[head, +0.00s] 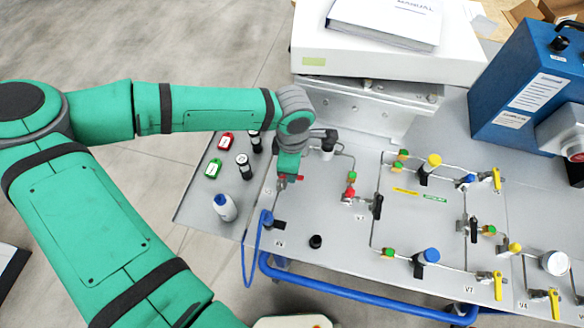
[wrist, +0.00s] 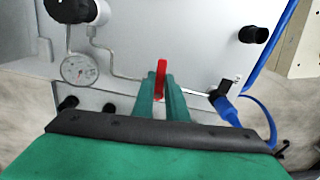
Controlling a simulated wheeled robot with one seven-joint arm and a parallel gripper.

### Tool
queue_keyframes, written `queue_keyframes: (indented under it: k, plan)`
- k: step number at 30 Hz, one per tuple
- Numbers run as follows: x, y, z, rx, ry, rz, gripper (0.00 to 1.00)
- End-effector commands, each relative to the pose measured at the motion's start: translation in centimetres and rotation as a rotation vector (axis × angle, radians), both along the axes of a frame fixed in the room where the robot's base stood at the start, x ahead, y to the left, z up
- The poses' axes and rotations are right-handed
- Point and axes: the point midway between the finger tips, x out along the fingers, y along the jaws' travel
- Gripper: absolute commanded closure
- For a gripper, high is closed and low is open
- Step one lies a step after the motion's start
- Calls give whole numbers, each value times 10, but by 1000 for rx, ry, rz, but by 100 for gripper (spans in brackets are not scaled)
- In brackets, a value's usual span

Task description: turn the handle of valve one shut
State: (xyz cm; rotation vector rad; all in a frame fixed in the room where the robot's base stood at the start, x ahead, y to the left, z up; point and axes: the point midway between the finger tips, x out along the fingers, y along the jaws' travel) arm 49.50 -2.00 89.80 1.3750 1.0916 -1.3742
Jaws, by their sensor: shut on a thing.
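In the wrist view, a red valve handle (wrist: 160,68) stands between the two green fingers of my gripper (wrist: 160,88), which is shut on it. In the head view, my gripper (head: 288,181) reaches down to the left part of the grey panel (head: 330,275), and a small red piece of the handle (head: 299,178) shows beside the fingers. The valve body is mostly hidden by the fingers, and its label is too small to read. A thin metal pipe runs to this spot.
A blue hose connector (head: 267,219) and a black cap (head: 316,241) sit in front of my gripper. A red-topped valve (head: 348,195) is to the right. A white box (head: 390,55) stands behind.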

Motion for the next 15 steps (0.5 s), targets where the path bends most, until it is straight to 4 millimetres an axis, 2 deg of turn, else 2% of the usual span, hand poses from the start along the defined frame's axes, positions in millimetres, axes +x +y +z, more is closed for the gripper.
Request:
queue_keyframes:
  k: [15]
  plan:
    - [-4, 2, 0, 2, 3, -104, 100]
